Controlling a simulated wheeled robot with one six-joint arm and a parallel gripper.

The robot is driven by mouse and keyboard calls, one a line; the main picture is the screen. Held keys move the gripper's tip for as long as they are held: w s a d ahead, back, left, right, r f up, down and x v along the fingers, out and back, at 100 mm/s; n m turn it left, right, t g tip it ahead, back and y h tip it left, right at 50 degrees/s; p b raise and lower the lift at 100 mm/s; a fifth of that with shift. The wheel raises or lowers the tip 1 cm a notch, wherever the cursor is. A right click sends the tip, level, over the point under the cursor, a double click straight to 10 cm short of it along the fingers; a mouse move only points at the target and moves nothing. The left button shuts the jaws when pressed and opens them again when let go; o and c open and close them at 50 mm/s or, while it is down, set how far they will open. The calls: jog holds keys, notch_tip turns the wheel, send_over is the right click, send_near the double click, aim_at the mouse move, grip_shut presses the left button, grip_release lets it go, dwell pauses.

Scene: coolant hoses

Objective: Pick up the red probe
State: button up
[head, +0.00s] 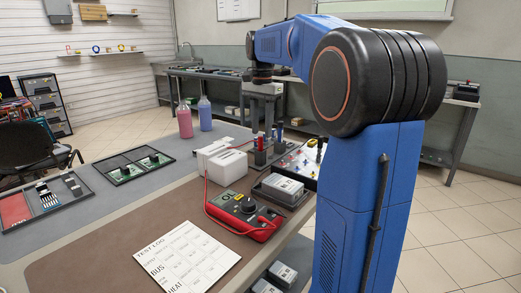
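A red, upright probe-like piece (260,141) stands in a dark holder (259,157) on the bench, just right of the white boxes. It is small here, and I cannot be sure that it is the red probe. A red multimeter (243,214) with a dial lies nearer, with a red lead curving up along its left side. The end of my arm, with my gripper (262,79), hangs in the air beyond and above the holder, apart from it. Its fingers are too small and dark to make out.
White boxes (222,164) stand left of the holder. Pink (185,122) and blue (205,114) bottles stand behind. A grey tray (283,190) and a tray of small coloured parts (304,159) lie right. A test log sheet (187,258) lies in front.

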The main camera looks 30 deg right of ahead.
aim_at(261, 140)
jog(key=shift+a+f, duration=0.15)
jog(key=shift+f, duration=2.45)
jog(key=shift+w, duration=0.1)
grip_shut()
